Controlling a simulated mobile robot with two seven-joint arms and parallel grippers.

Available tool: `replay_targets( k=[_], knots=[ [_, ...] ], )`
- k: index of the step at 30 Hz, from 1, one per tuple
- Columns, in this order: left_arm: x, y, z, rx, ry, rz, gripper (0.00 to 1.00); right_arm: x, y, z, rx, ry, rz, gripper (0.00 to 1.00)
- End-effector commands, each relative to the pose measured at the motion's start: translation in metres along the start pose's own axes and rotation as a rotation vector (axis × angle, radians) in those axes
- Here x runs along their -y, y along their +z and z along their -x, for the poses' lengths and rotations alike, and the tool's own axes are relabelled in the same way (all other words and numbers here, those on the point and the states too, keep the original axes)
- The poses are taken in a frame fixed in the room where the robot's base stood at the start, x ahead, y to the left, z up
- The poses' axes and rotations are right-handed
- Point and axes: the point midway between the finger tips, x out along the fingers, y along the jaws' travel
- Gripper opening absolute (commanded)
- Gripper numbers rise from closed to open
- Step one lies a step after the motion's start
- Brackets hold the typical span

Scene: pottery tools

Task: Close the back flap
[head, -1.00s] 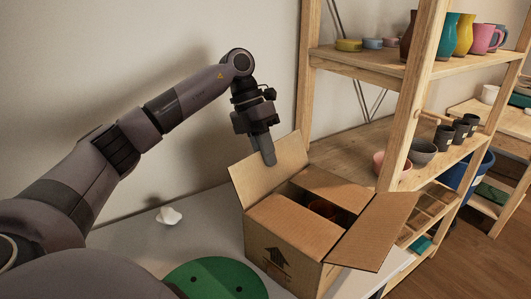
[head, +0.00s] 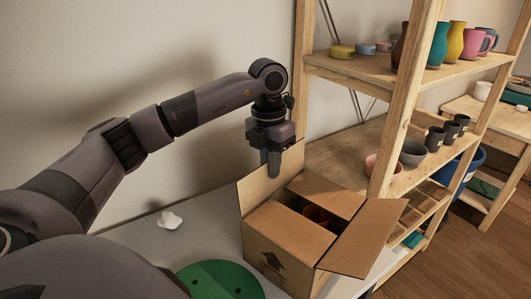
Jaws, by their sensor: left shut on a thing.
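An open cardboard box (head: 257,249) stands on the table, an arrow printed on its front side. Its back flap (head: 254,189), on the wall side, stands up steeply. My left gripper (head: 273,164) points down at this flap's upper edge and is shut on it, with a finger showing on the box side. Two short flaps, one at the left front (head: 290,231) and one at the right rear (head: 327,194), are folded inward. The opposite long flap (head: 365,238) sticks outward to the right. Brown items (head: 316,214) show partly in the gap. My right gripper is out of view.
A wooden shelf (head: 388,130) with pottery stands close to the right of the box. A green disc (head: 220,280) and a small white piece (head: 169,220) lie on the table (head: 205,241). The wall is close behind; the table left of the box is mostly clear.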

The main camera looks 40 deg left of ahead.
Motion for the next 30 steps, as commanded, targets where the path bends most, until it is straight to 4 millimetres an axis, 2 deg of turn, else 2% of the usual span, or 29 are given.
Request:
replay_targets(
  k=[3,12,29,30],
  knots=[
    [0.008,0.0,0.002,0.001,0.079,-0.005,0.0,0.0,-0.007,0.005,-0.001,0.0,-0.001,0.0],
    [0.018,0.0,-0.001,0.001,0.215,-0.002,0.0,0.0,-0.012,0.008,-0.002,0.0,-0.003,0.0],
    [0.02,0.0,-0.003,-0.001,0.252,0.0,0.0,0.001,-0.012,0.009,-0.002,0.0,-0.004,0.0],
    [0.02,0.0,-0.003,-0.001,0.252,0.0,0.13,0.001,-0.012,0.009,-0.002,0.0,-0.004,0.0]
  ],
)
